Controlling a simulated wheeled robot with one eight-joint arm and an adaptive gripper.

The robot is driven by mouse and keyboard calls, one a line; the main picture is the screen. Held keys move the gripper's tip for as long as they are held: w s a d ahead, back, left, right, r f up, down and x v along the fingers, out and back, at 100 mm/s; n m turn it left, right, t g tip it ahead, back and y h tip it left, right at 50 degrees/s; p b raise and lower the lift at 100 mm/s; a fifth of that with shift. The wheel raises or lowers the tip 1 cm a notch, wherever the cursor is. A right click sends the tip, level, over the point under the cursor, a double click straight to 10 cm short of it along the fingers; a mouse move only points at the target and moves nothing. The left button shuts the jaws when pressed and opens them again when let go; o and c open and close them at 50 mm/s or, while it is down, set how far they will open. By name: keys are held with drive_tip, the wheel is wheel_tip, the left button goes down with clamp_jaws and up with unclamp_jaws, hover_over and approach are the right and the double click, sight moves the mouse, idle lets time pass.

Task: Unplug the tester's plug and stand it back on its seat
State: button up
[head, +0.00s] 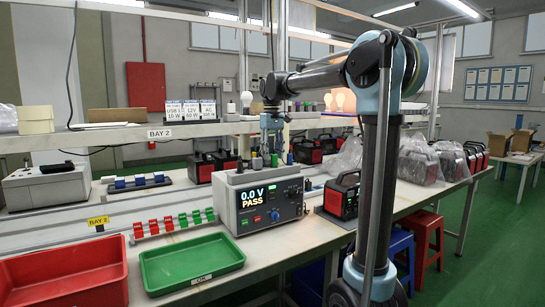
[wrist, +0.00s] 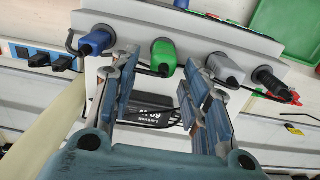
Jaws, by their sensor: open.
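The tester (head: 262,203) is a grey box on the bench, its screen reading 0.0 V PASS. A row of plugs stands along its top: blue (wrist: 97,42), green (wrist: 163,56), grey (wrist: 225,68) and black (wrist: 270,81), each with a black cable. I cannot tell which of them the task means, or which places are seats. My gripper (wrist: 162,72) is open and empty, its fingers pointing at the green plug, which shows between and just beyond the fingertips. In the head view my gripper (head: 272,150) hangs down over the tester's top.
A green tray (head: 192,262) and a red bin (head: 65,272) lie left of the tester. A rack of red and green clips (head: 172,224) is close by. A black-and-red power unit (head: 342,197) stands at right. A shelf (head: 150,133) runs behind.

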wheel_tip(320, 180, up, 10)
drive_tip(key=s+d+f+m, duration=0.1)
drive_tip(key=s+d+f, duration=0.3)
drive_tip(key=s+d, duration=0.3)
drive_tip(key=s+d+f+m, duration=0.2)
drive_tip(key=s+d+f, duration=0.3)
drive_tip(key=s+f, duration=0.3)
drive_tip(key=s+d+f+m+t, duration=0.1)
drive_tip(key=s+d+f, duration=0.4)
drive_tip(key=s+f, duration=0.4)
drive_tip(key=s+d+f+m+t, duration=0.1)
drive_tip(key=s+d+f, duration=0.4)
drive_tip(key=f, duration=1.3)
drive_tip(key=s+m, duration=0.1)
drive_tip(key=s, duration=0.3)
drive_tip(key=shift+d+f+m, duration=0.25)
drive_tip(key=shift+f+m, duration=0.05)
drive_tip(key=shift+w+f, duration=0.2)
drive_tip(key=shift+w, duration=0.3)
